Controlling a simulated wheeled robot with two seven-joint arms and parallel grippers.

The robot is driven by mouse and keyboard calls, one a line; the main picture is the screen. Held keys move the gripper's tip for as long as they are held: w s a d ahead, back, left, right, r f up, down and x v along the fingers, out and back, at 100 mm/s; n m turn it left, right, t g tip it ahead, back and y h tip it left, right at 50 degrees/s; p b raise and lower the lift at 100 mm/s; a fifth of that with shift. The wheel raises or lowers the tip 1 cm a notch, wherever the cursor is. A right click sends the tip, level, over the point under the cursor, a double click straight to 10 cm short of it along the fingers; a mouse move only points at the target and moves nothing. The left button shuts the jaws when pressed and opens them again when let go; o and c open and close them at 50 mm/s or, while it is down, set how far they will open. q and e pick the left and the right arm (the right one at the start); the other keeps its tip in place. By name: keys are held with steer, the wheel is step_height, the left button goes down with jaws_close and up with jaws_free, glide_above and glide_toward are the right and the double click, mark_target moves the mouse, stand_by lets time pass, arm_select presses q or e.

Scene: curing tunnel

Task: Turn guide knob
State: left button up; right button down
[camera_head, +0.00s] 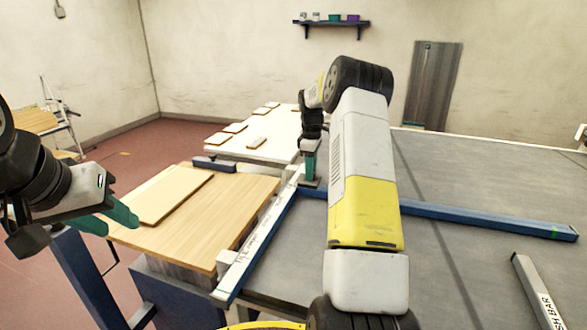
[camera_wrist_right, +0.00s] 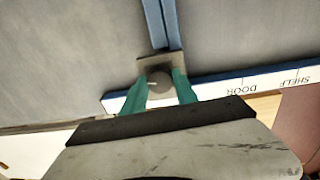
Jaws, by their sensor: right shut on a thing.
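The guide knob (camera_wrist_right: 159,82) is a round grey knob with a pale pointer line, on a small grey plate (camera_wrist_right: 152,64). It sits where the blue guide bar (camera_wrist_right: 166,25) meets a white scale rail (camera_wrist_right: 235,88) marked DOOR and SHELF. My right gripper (camera_wrist_right: 160,88) is shut on the knob, with a teal finger on each side. In the head view my right gripper (camera_head: 309,165) points down at the rail's far end and hides the knob. My left gripper (camera_head: 106,219) is open and empty at the left, by the wooden table's near left edge.
A wooden board (camera_head: 170,194) lies on the wood-topped table (camera_head: 235,205) at the left. Several small boards lie on a white table (camera_head: 275,128) behind. A pale bar (camera_head: 537,292) lies on the grey bed (camera_head: 475,180) at the right.

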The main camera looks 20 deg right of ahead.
steer(key=shift+r+n, duration=0.1)
steer(key=shift+n, duration=0.5)
steer(key=c, duration=0.9)
jaws_free()
steer(key=shift+c, duration=0.2)
step_height(320, 180, up, 8)
steer(key=shift+s+a+f, duration=0.1)
steer(key=shift+s+f, duration=0.05)
